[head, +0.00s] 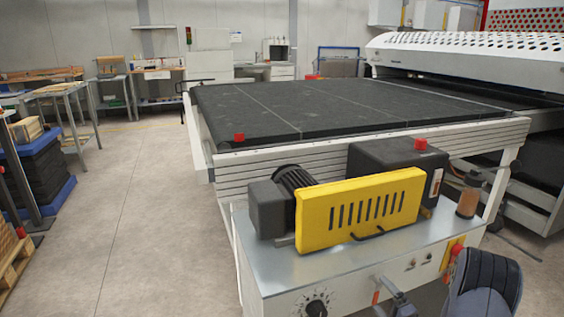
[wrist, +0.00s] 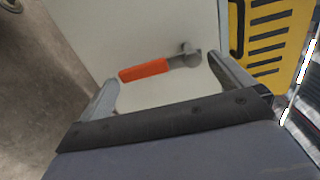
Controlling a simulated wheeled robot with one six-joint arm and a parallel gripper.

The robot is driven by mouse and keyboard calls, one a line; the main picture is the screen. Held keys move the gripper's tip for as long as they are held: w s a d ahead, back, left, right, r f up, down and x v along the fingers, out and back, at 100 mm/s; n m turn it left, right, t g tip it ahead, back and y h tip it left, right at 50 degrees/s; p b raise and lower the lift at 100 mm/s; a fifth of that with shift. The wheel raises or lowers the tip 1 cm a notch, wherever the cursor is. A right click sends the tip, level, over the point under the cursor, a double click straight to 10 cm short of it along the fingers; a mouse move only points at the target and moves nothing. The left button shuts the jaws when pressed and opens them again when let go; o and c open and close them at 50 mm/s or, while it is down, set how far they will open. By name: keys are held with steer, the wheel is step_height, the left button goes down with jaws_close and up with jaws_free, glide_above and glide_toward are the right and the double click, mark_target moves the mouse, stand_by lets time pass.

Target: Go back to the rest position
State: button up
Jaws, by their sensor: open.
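My gripper (wrist: 165,72) is open, with one finger at each side of the wrist view. A lever with an orange grip (wrist: 143,70) and a metal pivot (wrist: 190,55) shows between and beyond the fingers, on a pale panel. I see no contact with it; the depth gap is unclear. In the head view my gripper (head: 392,296) is at the bottom right, in front of the machine's cabinet (head: 290,290). The orange grip (head: 376,297) shows just left of it.
A yellow slotted guard (head: 360,210) and a motor (head: 280,205) stand on the cabinet, close to my arm. The guard also shows in the wrist view (wrist: 275,40). The black conveyor (head: 340,105) lies behind. Open floor (head: 130,200) is at left.

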steer(key=shift+s+d, duration=0.1)
stand_by(0.3)
steer(key=p+v, duration=0.1)
steer(key=v, duration=0.9)
steer(key=b+x, duration=0.1)
steer(key=x, duration=0.9)
steer(key=shift+w, duration=0.2)
steer(key=d+r+n+b, duration=0.1)
steer(key=n+b, duration=0.2)
steer(key=n, duration=0.3)
steer(key=r+n+b, duration=0.2)
steer(key=n, duration=0.4)
steer(key=d+r+n+b, duration=0.1)
steer(key=n+b, duration=0.2)
steer(key=n, duration=0.3)
steer(key=shift+w+d+r+b, duration=0.2)
steer(key=shift+w+d+b, duration=0.1)
steer(key=shift+w+d, duration=0.05)
steer(key=shift+s+d+r+p, duration=0.1)
steer(key=shift+s+d+p, duration=0.2)
steer(key=shift+s, duration=0.35)
